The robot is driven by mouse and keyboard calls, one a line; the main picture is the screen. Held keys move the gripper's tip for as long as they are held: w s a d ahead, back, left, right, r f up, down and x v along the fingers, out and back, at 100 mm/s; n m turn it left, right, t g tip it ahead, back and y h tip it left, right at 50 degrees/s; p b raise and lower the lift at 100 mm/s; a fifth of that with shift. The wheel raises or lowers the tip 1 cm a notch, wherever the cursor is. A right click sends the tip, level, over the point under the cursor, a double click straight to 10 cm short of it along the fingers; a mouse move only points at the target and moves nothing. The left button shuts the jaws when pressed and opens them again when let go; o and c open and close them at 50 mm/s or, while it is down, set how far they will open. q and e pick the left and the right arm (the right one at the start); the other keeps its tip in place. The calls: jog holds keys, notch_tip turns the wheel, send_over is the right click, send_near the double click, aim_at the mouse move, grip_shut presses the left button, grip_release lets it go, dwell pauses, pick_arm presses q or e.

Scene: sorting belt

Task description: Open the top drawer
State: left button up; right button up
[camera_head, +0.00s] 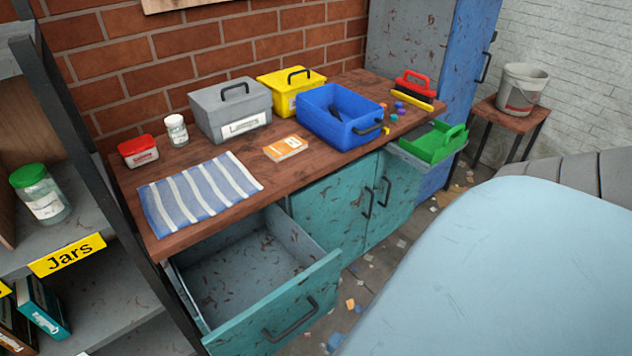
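A teal, worn drawer (275,310) under the left end of the wooden workbench is pulled well out. Its dark bar handle (290,319) is on the front panel. The grey inside of the drawer shows scuffs and looks empty. No gripper holds the handle. I see no fingertips of my left or right gripper in this view. A large, smooth pale blue shape fills the lower right and hides the floor there; I cannot tell what it is.
The workbench top (310,172) holds a striped cloth (198,191), a grey box (232,110), a yellow box (278,92) and a blue bin (335,117). Teal doors (330,210) stand right of the drawer. A green caddy (432,142) sits beyond. A jar shelf stands left.

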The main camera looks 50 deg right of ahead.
jog(key=shift+v, duration=1.6)
jog(key=shift+s, duration=0.1)
